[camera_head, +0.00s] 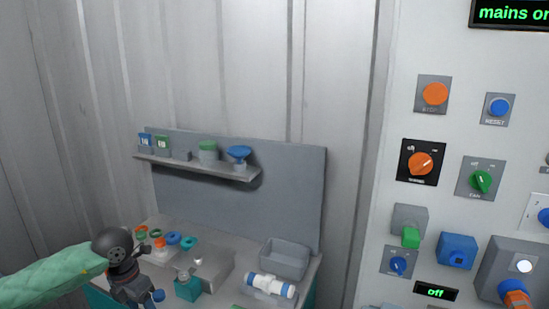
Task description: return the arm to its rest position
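My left arm (50,280), in a green sleeve, comes in at the lower left. Its dark wrist joint (112,243) is beside the left end of the workbench. My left gripper (143,292) hangs below the wrist, low in the picture. It is small and dark, and I cannot tell whether its fingers are open or shut. A small blue thing (158,295) shows right by it; I cannot tell whether they touch. My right arm and gripper are not in view.
The workbench (222,282) carries several coloured rings, a grey bin (285,258) and a white cylinder with blue bands (270,285). A shelf (200,168) with small items is on its back panel. A control panel (450,130) with knobs and buttons stands at right.

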